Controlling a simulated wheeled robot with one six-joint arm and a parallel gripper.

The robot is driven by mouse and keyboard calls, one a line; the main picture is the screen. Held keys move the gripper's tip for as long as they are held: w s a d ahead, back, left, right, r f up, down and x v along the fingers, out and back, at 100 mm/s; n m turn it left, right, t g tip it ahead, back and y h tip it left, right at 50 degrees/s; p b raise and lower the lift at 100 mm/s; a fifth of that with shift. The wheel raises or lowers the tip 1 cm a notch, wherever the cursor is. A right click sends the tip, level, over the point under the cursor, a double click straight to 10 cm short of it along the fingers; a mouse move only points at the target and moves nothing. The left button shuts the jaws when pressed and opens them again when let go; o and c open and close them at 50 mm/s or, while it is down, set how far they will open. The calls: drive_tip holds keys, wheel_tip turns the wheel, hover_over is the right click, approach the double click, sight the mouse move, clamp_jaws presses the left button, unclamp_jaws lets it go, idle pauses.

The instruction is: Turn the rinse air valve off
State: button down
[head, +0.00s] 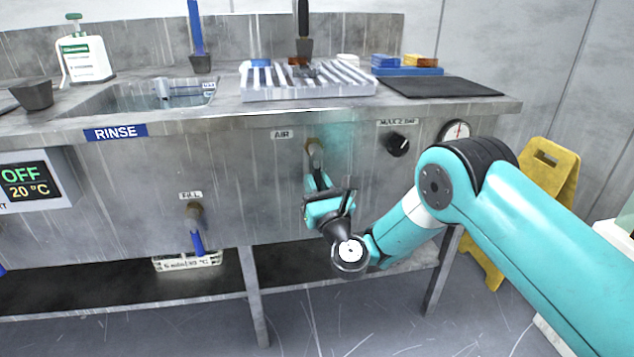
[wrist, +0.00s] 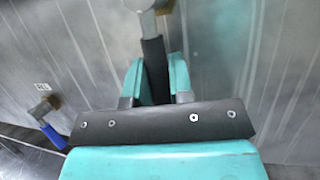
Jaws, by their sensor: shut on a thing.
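The rinse air valve (head: 313,150) sits on the steel front panel, right of the AIR label (head: 282,134). Its brass-coloured body also shows at the top of the wrist view (wrist: 150,8). A dark handle (wrist: 152,52) hangs down from it. My gripper (head: 317,184) reaches up to the valve from below. In the wrist view its teal fingers (wrist: 154,80) stand on both sides of the handle, shut on it. The handle's lower end is hidden behind the gripper body.
A fill valve (head: 195,212) with a blue handle hangs lower left, under its FILL label. A black knob (head: 398,144) and a round gauge (head: 455,133) are to the right on the panel. A yellow floor sign (head: 553,170) stands at the far right.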

drive_tip(key=shift+r, duration=0.1)
drive_tip(key=c, duration=1)
unclamp_jaws()
drive_tip(key=shift+a, duration=0.1)
drive_tip(key=shift+f+b, duration=0.2)
drive_tip(key=shift+b, duration=0.15)
drive_tip(key=shift+s+d+f+b, duration=0.25)
drive_tip(key=shift+f+b, duration=0.1)
drive_tip(key=shift+b, duration=0.9)
drive_tip(key=b+v, duration=0.5)
drive_tip(key=b, duration=0.2)
drive_tip(key=b+v, duration=0.6)
drive_tip(key=b, duration=0.2)
drive_tip(key=b+v, duration=0.5)
drive_tip(key=b, duration=0.3)
drive_tip(key=shift+s+r, duration=0.25)
drive_tip(key=shift+s, duration=0.15)
